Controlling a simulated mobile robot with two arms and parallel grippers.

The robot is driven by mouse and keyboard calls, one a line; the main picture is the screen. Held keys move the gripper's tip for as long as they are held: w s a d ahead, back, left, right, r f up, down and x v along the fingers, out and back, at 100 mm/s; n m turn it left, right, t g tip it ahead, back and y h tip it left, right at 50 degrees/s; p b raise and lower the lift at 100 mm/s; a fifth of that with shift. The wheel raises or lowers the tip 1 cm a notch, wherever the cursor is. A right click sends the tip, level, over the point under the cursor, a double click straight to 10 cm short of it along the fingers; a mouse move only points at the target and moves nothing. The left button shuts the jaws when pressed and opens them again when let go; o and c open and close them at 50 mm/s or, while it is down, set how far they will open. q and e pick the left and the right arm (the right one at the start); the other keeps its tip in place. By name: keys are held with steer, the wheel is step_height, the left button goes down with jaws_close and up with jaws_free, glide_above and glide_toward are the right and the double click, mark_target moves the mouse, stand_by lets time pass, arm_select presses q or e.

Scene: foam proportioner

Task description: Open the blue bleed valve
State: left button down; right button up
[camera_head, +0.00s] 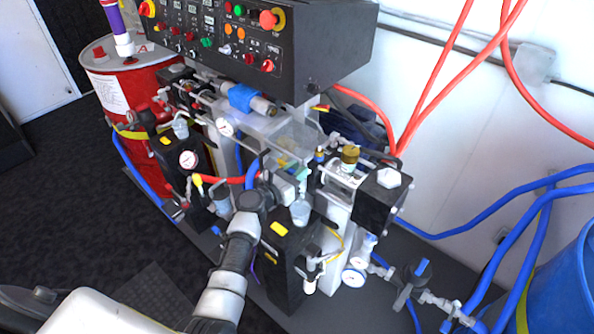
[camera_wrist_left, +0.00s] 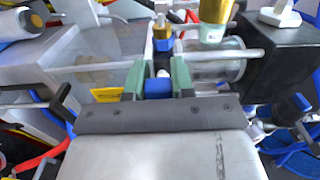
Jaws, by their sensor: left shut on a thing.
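My left gripper (camera_head: 303,171) reaches in from the lower left to the middle of the machine. In the left wrist view its two green fingers (camera_wrist_left: 157,82) are closed around a small blue part, the blue bleed valve (camera_wrist_left: 158,88). A small blue and brass fitting (camera_wrist_left: 162,44) stands just beyond the fingertips. In the head view the gripper and machine parts largely hide the held valve, so its handle angle cannot be told. My right gripper is in neither view.
A black control panel (camera_head: 330,55) overhangs the machine. A brass-topped cylinder (camera_head: 350,157) and a black block (camera_head: 380,195) stand right of the gripper. Red hoses (camera_head: 435,80) hang behind. A red drum (camera_head: 130,90) stands left, a blue drum (camera_head: 565,290) right.

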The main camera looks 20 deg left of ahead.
arm_select(q)
steer(key=c, duration=1)
jaws_free()
steer(key=shift+o, duration=0.2)
steer(key=v, duration=1)
steer(key=shift+s+b, duration=0.3)
steer(key=shift+s, duration=0.1)
steer(key=shift+a, duration=0.15)
